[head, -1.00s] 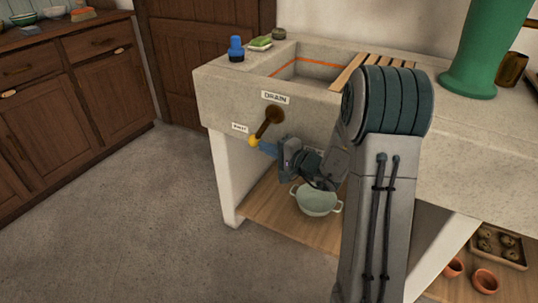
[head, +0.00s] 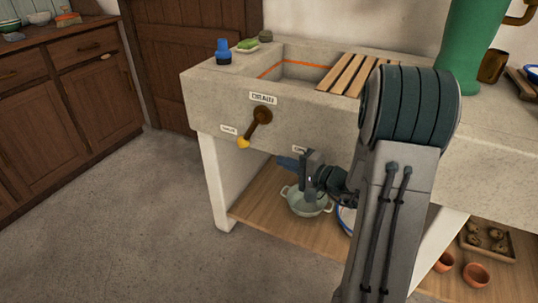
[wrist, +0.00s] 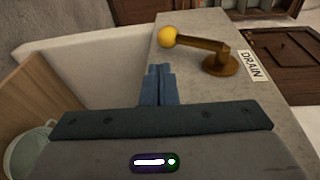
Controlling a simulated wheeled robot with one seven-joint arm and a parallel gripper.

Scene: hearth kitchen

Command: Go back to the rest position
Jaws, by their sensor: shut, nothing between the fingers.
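My gripper (head: 284,162) is shut and empty in front of the stone sink, below and to the right of the drain lever. In the wrist view its blue fingers (wrist: 158,84) lie together, apart from the lever. The drain lever (head: 256,124) is brown with a yellow knob (head: 243,142) and points down and to the left under the DRAIN label (head: 263,98). The lever also shows in the wrist view (wrist: 208,47), with its knob to the left. My arm covers part of the sink front and the shelf.
The stone sink (head: 225,92) has a wooden rack (head: 350,75) and a green vase (head: 462,55) on top. A pale pot (head: 305,202) stands on the lower shelf (head: 270,222) close below my gripper. Open floor (head: 120,210) lies to the left, before the brown cabinets (head: 85,100).

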